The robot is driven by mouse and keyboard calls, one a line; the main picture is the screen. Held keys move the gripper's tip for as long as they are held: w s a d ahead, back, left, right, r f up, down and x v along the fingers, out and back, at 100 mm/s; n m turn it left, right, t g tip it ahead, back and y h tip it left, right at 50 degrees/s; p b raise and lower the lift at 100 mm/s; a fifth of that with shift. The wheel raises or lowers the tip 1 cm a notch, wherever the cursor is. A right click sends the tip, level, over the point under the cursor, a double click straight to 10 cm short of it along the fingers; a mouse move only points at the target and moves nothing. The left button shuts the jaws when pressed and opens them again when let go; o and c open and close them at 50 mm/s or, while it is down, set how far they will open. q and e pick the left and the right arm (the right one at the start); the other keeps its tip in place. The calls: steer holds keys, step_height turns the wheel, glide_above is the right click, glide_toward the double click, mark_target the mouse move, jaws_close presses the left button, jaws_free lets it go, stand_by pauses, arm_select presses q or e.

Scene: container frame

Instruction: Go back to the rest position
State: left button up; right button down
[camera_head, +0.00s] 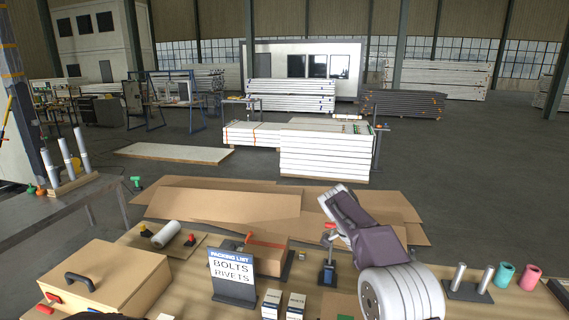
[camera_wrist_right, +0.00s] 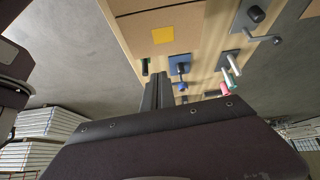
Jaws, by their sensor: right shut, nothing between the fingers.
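My right arm (camera_head: 380,245) rises from the lower right of the head view and bends over the workbench (camera_head: 190,272). Its gripper cannot be made out there. In the right wrist view my right gripper (camera_wrist_right: 157,80) shows two dark fingers side by side, shut and empty. The fingers point toward the bench top and appear clear of the things on it. My left gripper is not in view.
Cardboard sheets (camera_head: 240,206) lie beyond. Open floor surrounds them.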

steer(key=s+a+f+n+t+y+b, duration=0.1)
steer(key=s+a+f+n+y, duration=0.2)
steer(key=s+f+n, duration=0.5)
steer(key=s+a+f+n+t+y+b, duration=0.1)
steer(key=s+a+f+n+y, duration=0.2)
steer(key=s+f+n, duration=0.6)
steer(key=s+n, duration=0.2)
steer(key=s, duration=0.1)
steer(key=shift+a+n+t+y, duration=0.3)
steer(key=shift+a+n+t, duration=0.05)
steer(key=shift+n+t, duration=0.05)
